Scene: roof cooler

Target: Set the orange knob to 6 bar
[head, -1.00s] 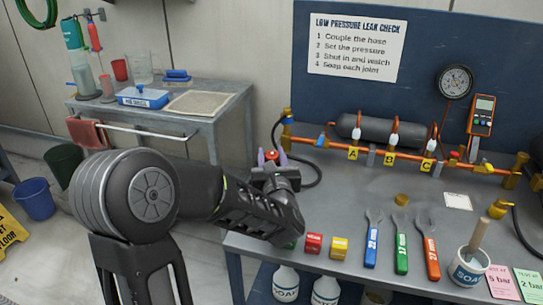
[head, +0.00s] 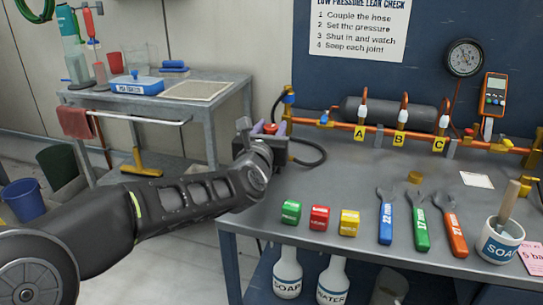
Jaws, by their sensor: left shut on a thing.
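My left gripper (head: 269,127) is at the left rear end of the grey bench (head: 340,185), its arm reaching in from the left. Its purple fingers are shut on the small orange-red knob (head: 270,128), of which only a bit shows between them. The knob's scale and pointer are hidden or too small to read. A round dark gauge (head: 464,58) is on the blue back panel; its reading cannot be made out. My right gripper is not in view.
Copper pipework (head: 380,131) with A, B and C tags runs along the bench's rear. A black hose (head: 318,151) curves beside my gripper. Green (head: 291,211), red (head: 319,218) and yellow (head: 349,222) blocks, several wrenches and a soap pot (head: 499,240) line the front.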

